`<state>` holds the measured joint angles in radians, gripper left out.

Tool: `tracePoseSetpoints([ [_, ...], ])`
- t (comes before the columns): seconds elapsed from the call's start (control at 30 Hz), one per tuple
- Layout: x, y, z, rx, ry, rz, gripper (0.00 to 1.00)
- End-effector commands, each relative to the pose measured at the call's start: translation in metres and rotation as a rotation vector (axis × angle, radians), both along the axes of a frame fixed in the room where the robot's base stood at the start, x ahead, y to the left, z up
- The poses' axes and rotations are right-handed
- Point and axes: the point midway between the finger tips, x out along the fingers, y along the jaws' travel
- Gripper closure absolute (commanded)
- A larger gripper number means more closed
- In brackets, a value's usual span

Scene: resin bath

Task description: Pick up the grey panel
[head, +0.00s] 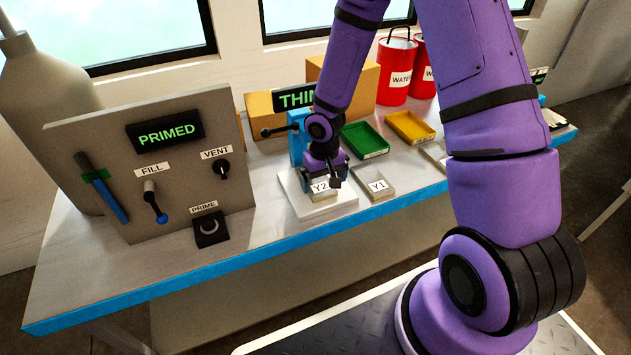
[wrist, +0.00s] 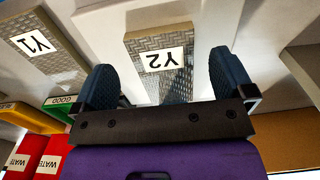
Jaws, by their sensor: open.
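In the wrist view, the open fingers of my gripper (wrist: 161,76) stand on either side of the near end of Y2 (wrist: 142,43), with nothing gripped. Contact cannot be told. Y1 (wrist: 62,58) shows at the left there.
A blue stand (head: 297,140) rises just behind my gripper. Green (head: 363,140) and yellow (head: 410,127) trays and red water buckets (head: 394,88) stand behind to the right. A large upright control board (head: 120,205) reading PRIMED is at the left.

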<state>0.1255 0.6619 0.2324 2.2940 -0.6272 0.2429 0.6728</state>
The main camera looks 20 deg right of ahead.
Motion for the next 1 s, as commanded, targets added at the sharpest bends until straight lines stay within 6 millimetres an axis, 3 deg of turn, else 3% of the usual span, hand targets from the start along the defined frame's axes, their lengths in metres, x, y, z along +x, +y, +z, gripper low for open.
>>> tracePoseSetpoints([
  [0.23, -0.003, 0.001, -0.032, -0.001, 0.003, 0.003, 0.0],
  [0.57, -0.002, 0.0, -0.037, 0.0, 0.001, 0.001, 0.0],
  [0.77, -0.002, 0.0, -0.037, 0.0, 0.001, 0.001, 0.44],
  [0.87, -0.002, 0.0, -0.037, 0.0, 0.001, 0.001, 0.5],
  [1.0, -0.002, 0.0, -0.037, 0.0, 0.001, 0.001, 0.51],
])
